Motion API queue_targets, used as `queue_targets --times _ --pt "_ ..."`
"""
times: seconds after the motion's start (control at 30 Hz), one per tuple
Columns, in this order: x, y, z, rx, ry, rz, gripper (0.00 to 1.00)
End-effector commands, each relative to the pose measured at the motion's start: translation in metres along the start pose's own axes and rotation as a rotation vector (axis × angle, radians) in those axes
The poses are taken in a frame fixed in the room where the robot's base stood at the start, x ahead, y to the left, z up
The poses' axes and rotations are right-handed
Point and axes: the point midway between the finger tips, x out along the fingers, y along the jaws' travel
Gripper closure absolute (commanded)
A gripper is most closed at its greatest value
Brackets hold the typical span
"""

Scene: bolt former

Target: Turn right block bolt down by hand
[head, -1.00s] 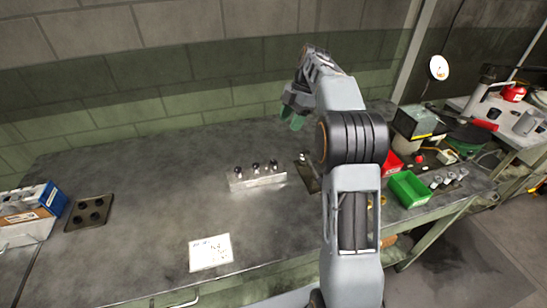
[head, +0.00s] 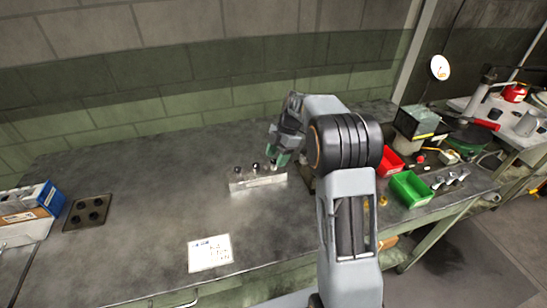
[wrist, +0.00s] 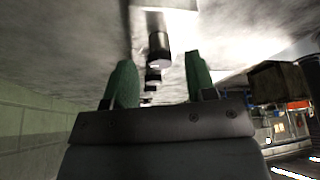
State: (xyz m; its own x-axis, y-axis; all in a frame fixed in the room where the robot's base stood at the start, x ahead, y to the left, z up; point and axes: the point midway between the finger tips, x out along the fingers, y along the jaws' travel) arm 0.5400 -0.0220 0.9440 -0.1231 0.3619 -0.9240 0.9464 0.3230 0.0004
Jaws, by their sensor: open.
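A pale metal block (head: 258,184) with three dark-headed bolts stands on the bench in the head view. The left bolt (head: 237,171) and middle bolt (head: 256,168) stand clear of my gripper. The right bolt (head: 273,164) is partly hidden by my gripper (head: 280,158), which is just above and beside it. In the wrist view my gripper (wrist: 160,80) has its two green fingers apart, with nothing clamped.
A dark plate with holes (head: 88,212) and blue-white boxes (head: 28,212) are at the left. A paper note (head: 210,253) lies in front of the block. Red (head: 390,161) and green (head: 411,188) bins are right of my arm. The bench's middle left is clear.

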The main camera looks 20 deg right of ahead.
Motion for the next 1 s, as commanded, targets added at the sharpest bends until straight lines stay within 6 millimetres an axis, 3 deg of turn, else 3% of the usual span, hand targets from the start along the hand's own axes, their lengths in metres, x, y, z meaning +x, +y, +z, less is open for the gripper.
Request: queue_targets --times 0.4,0.9,0.93,1.0 --pt "0.005 0.0 0.0 0.0 0.001 -0.001 0.5" --pt "0.005 0.0 0.0 0.0 0.0 -0.001 0.98" --pt "0.01 0.004 -0.013 -0.006 0.0 -0.002 0.98" --pt "0.007 0.002 -0.006 -0.001 0.001 0.001 0.98"
